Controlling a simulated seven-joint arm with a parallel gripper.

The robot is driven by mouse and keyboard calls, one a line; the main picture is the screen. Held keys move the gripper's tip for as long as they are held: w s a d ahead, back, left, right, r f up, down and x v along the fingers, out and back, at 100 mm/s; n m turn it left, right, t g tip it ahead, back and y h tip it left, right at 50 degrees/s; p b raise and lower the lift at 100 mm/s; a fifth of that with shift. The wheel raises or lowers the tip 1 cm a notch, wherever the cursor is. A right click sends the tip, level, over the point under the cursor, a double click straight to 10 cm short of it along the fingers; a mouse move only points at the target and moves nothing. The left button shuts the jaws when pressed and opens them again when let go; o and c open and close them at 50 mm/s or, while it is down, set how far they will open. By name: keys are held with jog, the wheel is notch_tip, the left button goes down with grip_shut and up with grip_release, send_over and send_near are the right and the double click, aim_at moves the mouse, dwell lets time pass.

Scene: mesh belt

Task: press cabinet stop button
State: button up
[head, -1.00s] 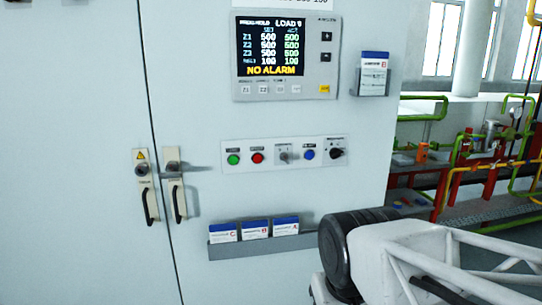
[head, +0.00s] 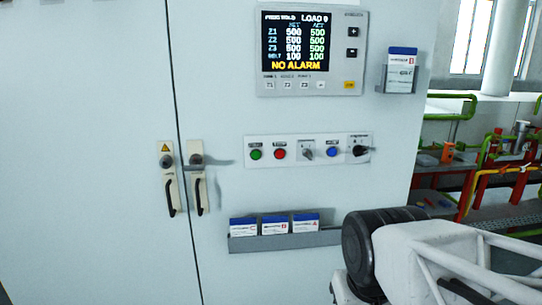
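The cabinet (head: 330,185) fills the left and middle of the head view. On its face is a light button strip (head: 269,139). The strip holds a green button (head: 256,154), a red button (head: 280,153), a grey selector switch (head: 307,152), a blue button (head: 332,152) and a black rotary switch (head: 358,150). Small labels sit above them, too small to read. Part of my arm shows at the lower right, in front of the cabinet. My gripper is not in view.
A display panel (head: 310,45) above the strip reads NO ALARM. A card holder (head: 398,80) is at its right. A card rack (head: 285,241) juts out below the strip. Two door handles (head: 185,185) are at the left. Green, red and yellow pipes (head: 480,170) stand behind on the right.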

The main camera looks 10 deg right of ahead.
aim_at(280, 154)
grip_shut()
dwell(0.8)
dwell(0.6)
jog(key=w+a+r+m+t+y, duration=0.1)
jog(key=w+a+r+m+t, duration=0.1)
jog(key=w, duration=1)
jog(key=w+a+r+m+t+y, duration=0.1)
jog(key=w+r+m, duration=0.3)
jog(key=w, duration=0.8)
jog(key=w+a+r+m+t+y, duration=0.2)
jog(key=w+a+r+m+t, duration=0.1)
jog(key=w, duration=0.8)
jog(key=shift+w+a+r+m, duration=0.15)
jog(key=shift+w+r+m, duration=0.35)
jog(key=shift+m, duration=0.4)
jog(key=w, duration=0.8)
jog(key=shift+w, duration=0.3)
